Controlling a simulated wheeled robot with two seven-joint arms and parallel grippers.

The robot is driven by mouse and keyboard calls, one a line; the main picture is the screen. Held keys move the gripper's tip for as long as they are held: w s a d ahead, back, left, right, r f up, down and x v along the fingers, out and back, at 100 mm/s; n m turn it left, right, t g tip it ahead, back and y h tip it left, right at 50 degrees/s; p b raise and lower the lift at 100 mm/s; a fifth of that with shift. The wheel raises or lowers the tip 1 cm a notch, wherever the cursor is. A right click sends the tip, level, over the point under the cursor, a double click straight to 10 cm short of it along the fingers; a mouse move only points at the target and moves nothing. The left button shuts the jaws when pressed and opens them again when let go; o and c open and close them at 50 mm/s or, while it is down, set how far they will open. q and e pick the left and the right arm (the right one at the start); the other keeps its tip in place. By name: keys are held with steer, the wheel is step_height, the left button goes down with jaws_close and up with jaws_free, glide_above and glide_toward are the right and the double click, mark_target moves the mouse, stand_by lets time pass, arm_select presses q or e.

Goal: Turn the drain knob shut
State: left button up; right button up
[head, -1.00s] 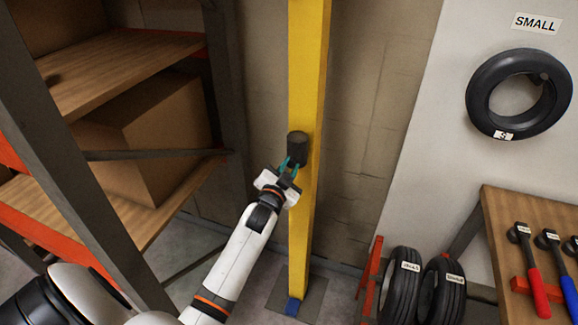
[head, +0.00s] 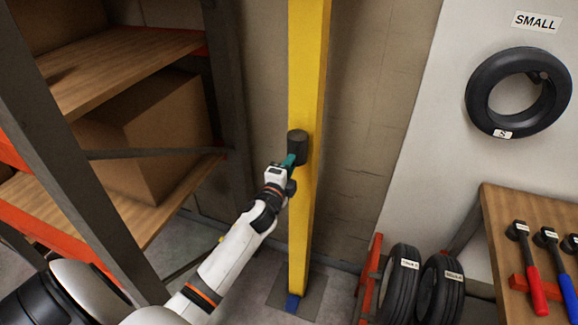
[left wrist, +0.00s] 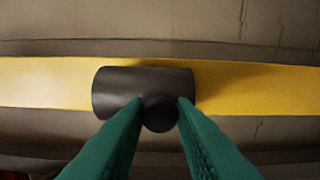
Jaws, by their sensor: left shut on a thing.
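A dark grey cylinder (head: 298,147) is mounted on the front of a yellow post (head: 308,70). The left wrist view shows the cylinder (left wrist: 120,90) lying across the picture, with a smaller dark round knob (left wrist: 160,115) in front of it. My left gripper (head: 290,161) reaches up to it from the lower left. Its two green fingers (left wrist: 159,104) are shut on the knob, one on each side. The knob is mostly hidden by the gripper in the head view. I cannot tell which way the knob is turned. My right gripper is not in view.
Shelving (head: 120,75) with a cardboard box (head: 150,135) stands close on the left. On the right are tyres (head: 402,285) on a red rack, a bench (head: 495,220) with red and blue handled tools, and a hung tyre (head: 478,90). Bare wall lies behind the post.

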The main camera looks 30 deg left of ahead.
arm_select(q)
steer(key=shift+m+p, duration=2.15)
steer(key=shift+m, duration=6.95)
steer(key=o, duration=1)
steer(key=b+v, duration=0.1)
steer(key=v, duration=1.1)
steer(key=shift+f+b, duration=0.1)
steer(key=shift+b, duration=0.25)
